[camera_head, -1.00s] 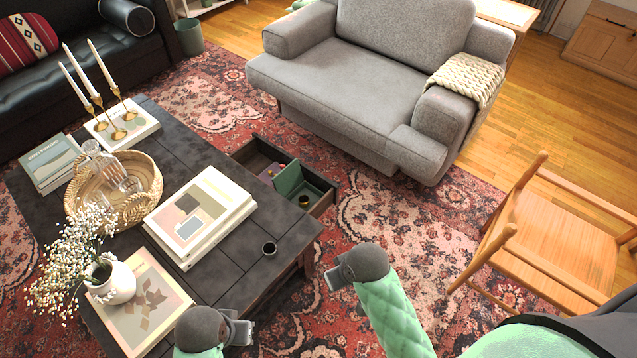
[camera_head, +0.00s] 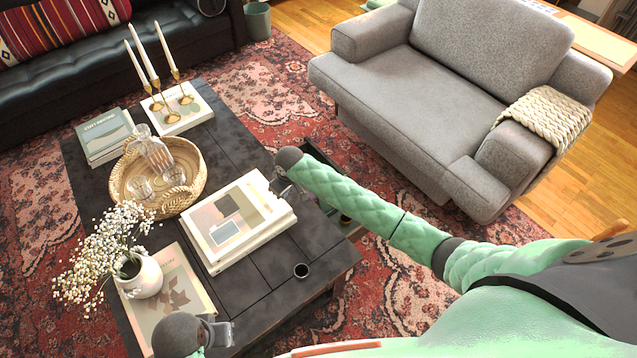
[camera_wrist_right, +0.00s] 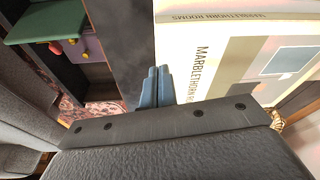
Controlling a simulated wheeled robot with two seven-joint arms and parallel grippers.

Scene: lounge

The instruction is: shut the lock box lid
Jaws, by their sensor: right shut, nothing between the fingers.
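The green lock box (camera_head: 346,222) sits in the open drawer of the dark coffee table. In the head view my right arm hides most of it, so its lid cannot be judged there. In the right wrist view a green panel (camera_wrist_right: 45,20), seemingly its raised lid, shows at the upper left. My right gripper (camera_head: 284,186) is shut and empty, above the table edge between the book stack and the drawer. In the wrist view its fingertips (camera_wrist_right: 155,86) are right of the green panel, apart from it. My left gripper (camera_head: 222,332) is low over the table's near end; its jaws are unclear.
A book stack (camera_head: 236,222) lies close beside my right gripper. A basket (camera_head: 192,160) with glassware and a flower vase (camera_head: 140,274) stand further left. A grey armchair (camera_head: 425,95) is beyond the drawer.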

